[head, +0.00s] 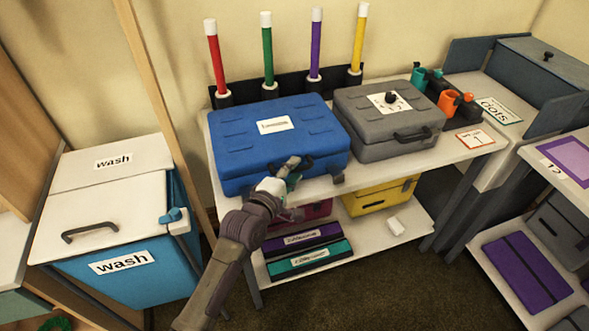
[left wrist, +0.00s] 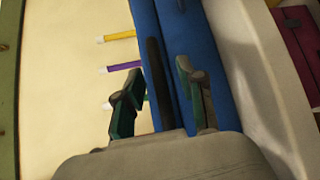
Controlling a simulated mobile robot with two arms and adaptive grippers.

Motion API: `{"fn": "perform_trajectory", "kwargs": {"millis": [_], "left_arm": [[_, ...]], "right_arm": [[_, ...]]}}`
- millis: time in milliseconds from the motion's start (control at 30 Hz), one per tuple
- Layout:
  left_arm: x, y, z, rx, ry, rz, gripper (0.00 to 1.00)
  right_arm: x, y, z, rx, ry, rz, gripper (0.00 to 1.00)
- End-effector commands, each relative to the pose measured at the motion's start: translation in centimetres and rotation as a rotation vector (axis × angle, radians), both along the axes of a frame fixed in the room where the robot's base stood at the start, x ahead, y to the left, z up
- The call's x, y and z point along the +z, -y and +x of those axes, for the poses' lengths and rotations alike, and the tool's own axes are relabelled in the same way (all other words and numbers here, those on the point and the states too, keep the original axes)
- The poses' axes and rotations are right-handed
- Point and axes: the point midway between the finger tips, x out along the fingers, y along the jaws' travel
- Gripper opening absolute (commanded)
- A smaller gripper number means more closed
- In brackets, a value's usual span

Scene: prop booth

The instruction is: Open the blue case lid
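The blue case (head: 235,150) sits on the table with its lid (head: 300,112) closed and a white label on top. Its dark handle (head: 306,166) is on the front face, partly hidden by my left gripper (head: 293,166). In the left wrist view, the blue case (left wrist: 205,60) runs up the picture, and the black handle (left wrist: 155,75) lies between the two parted fingers of my left gripper (left wrist: 160,72). The fingers are open; I cannot tell whether either touches the handle. My right gripper is not in view.
A grey case (head: 375,125) stands close to the right of the blue case. Several coloured sticks (head: 267,50) stand in holders behind it. A lower shelf (head: 385,240) holds a yellow case (head: 375,198) and flat boxes. A blue wash bin (head: 150,275) stands left.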

Motion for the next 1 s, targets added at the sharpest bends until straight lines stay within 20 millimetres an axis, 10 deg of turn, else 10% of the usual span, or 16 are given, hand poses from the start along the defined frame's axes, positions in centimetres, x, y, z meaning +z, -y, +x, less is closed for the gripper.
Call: {"fn": "perform_trajectory", "kwargs": {"millis": [400, 633, 1000], "left_arm": [[-0.12, 0.42, 0.77, 0.0, 0.0, -0.001, 0.39], [-0.12, 0.4, 0.75, 0.0, 0.0, 0.0, 0.01], [-0.12, 0.38, 0.74, 0.0, -0.001, 0.0, 0.0]], "right_arm": [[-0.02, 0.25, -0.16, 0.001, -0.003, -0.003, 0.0], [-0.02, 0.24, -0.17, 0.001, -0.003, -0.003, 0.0], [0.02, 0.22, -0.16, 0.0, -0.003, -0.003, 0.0]]}}
